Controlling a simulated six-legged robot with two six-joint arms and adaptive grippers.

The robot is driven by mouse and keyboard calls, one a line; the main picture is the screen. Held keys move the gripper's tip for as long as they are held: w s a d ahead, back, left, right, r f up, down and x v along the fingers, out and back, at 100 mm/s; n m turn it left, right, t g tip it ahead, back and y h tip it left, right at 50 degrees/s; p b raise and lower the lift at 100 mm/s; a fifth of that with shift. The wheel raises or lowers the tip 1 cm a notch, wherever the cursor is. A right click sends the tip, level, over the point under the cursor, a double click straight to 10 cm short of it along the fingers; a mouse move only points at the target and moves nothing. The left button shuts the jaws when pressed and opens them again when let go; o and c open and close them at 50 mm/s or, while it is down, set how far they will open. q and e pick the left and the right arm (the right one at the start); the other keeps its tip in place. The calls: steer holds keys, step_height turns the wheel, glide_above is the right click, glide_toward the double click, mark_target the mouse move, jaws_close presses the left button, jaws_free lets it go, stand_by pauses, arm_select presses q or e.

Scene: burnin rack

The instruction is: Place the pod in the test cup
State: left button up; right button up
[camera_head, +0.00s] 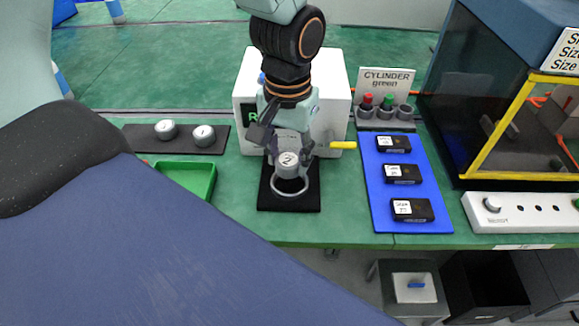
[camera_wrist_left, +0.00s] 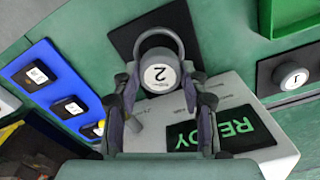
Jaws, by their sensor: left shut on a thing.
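The pod (camera_head: 289,160), a light grey cylinder with a white top marked 2, is held upright between the fingers of my left gripper (camera_head: 290,163). It also shows in the left wrist view (camera_wrist_left: 159,75), between the fingertips (camera_wrist_left: 163,98). The test cup shows as a grey ring (camera_head: 290,193) on a black pad (camera_head: 290,206). The pod overlaps the ring's rear part in the head view and seems raised above it; the exact gap cannot be told. In the left wrist view the ring (camera_wrist_left: 160,34) shows beyond the pod. My right gripper is not in view.
A white box (camera_head: 243,92) with a READY display and a yellow-handled lever (camera_head: 342,145) stands behind the cup. Two more pods (camera_head: 165,129) sit on a dark tray (camera_head: 140,146) at left. A green bin (camera_head: 212,180) and blue mat (camera_head: 420,219) with black blocks flank the pad.

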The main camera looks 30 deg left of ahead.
mark_target(290, 160)
arm_select(q)
steer(key=f, duration=0.1)
steer(key=f+b, duration=0.1)
steer(key=f, duration=0.1)
steer(key=shift+w+d+f, duration=0.1)
steer(key=shift+d, duration=0.1)
steer(key=shift+w+a+f, duration=0.1)
steer(key=shift+w+a, duration=0.1)
steer(key=shift+a, duration=0.15)
steer(key=shift+s+d, duration=0.3)
steer(key=shift+d, duration=0.1)
steer(key=shift+w+a+f, duration=0.2)
steer(key=shift+a+f, duration=0.05)
steer(key=shift+f, duration=0.3)
steer(key=o, duration=0.9)
steer(key=shift+s+d+r, duration=0.15)
steer(key=shift+c, duration=0.2)
steer(key=shift+o, duration=1.4)
steer(key=shift+w, duration=0.2)
